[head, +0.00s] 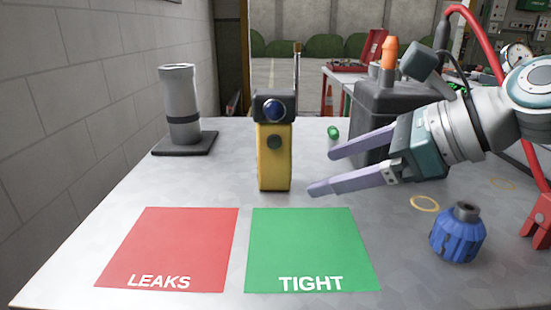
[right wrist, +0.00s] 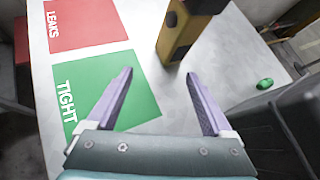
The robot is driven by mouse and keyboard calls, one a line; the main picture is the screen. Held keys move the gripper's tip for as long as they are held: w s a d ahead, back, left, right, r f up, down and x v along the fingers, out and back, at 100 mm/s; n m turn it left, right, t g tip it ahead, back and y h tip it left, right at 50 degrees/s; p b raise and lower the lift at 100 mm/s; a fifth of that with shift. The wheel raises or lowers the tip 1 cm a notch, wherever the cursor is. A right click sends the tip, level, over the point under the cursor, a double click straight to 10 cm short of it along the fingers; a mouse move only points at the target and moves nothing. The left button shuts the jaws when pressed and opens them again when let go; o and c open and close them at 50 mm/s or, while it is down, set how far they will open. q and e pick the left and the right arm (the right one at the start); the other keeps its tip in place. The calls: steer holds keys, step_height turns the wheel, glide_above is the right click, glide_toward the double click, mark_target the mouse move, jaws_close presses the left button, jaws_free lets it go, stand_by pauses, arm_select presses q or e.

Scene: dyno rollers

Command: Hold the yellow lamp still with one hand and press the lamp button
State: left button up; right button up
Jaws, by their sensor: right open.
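The yellow lamp (head: 274,160) stands upright on the table in the middle of the head view. It has a dark grey head with a round blue lens (head: 274,111) and a dark round spot (head: 274,142), maybe the button, on its front. Its lower body also shows in the right wrist view (right wrist: 180,38). My right gripper (head: 318,172) is open and empty, just right of the lamp and apart from it. In the right wrist view, the open fingers (right wrist: 160,88) point toward the lamp. My left gripper is not in view.
A red LEAKS mat (head: 170,245) and a green TIGHT mat (head: 310,245) lie in front of the lamp. A grey cylinder (head: 179,100) stands back left. A dark container (head: 375,105) stands behind my right gripper. A blue knobbed part (head: 458,238) and a small green item (head: 333,132) lie on the right side.

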mark_target(280, 165)
steer(key=shift+w+r+m+y+b, duration=0.2)
steer(key=shift+w+m+b, duration=0.05)
steer(key=shift+w+m, duration=0.3)
steer(key=shift+w+r+m+y+b, duration=0.2)
steer(key=shift+w+m, duration=0.25)
steer(key=shift+m, duration=0.1)
steer(key=shift+w+a, duration=0.15)
steer(key=shift+w, duration=0.05)
steer(key=b+x, duration=0.5)
steer(key=b, duration=0.3)
steer(key=shift+w+a+f, duration=0.1)
steer(key=shift+f, duration=0.25)
steer(key=x, duration=0.1)
steer(key=b+x, duration=0.1)
steer(key=shift+w+a, duration=0.3)
steer(key=shift+a, duration=0.1)
arm_select(q)
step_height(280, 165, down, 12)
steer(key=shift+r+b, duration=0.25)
steer(key=shift+b, duration=0.05)
arm_select(e)
steer(key=shift+w+a+f, duration=0.1)
steer(key=shift+w+a, duration=0.2)
steer(key=shift+a, duration=0.2)
steer(key=c, duration=0.6)
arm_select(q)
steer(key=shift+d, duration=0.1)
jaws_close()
